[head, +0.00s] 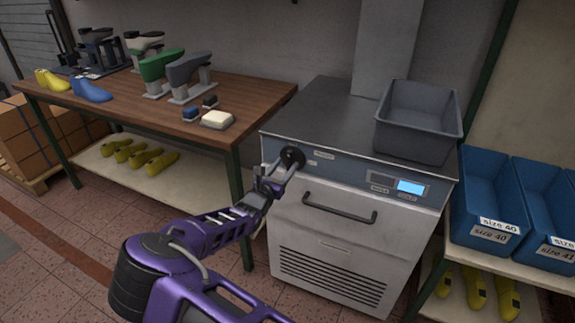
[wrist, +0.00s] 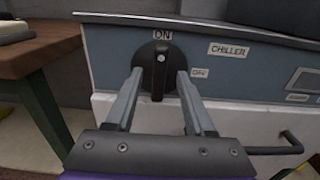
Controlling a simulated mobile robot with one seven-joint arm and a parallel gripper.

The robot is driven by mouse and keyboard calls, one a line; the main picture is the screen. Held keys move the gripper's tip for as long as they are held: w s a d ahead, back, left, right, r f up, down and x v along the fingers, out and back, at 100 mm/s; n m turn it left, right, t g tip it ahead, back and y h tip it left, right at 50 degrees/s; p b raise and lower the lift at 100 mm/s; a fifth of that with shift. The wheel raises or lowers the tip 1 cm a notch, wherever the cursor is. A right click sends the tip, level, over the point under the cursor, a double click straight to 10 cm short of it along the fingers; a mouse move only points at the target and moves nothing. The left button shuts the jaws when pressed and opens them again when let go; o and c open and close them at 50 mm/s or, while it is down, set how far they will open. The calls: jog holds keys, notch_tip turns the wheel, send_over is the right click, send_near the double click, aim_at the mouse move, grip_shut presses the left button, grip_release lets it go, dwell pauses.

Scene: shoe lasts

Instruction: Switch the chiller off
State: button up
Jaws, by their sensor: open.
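The chiller (head: 325,215) is a grey-white cabinet with a blue front panel, standing right of the wooden table. Its black round rotary switch (wrist: 157,62) sits at the panel's left end. In the wrist view the knob's bar stands upright, towards the "ON" label (wrist: 162,36) above it. The "OFF" label (wrist: 200,73) is to the right of the knob. My gripper (wrist: 155,78) is open, with one finger on each side of the knob bar; I cannot tell whether they touch it. In the head view my gripper (head: 284,168) partly covers the switch.
A lit blue display (head: 411,187) is on the panel's right. A handle (head: 340,207) sticks out below the panel. A grey bin (head: 420,122) stands on the chiller top. The wooden table (head: 150,108) with shoe lasts is left; blue bins (head: 490,205) are right.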

aim_at(290, 162)
jog(key=shift+x, duration=1.1)
grip_shut()
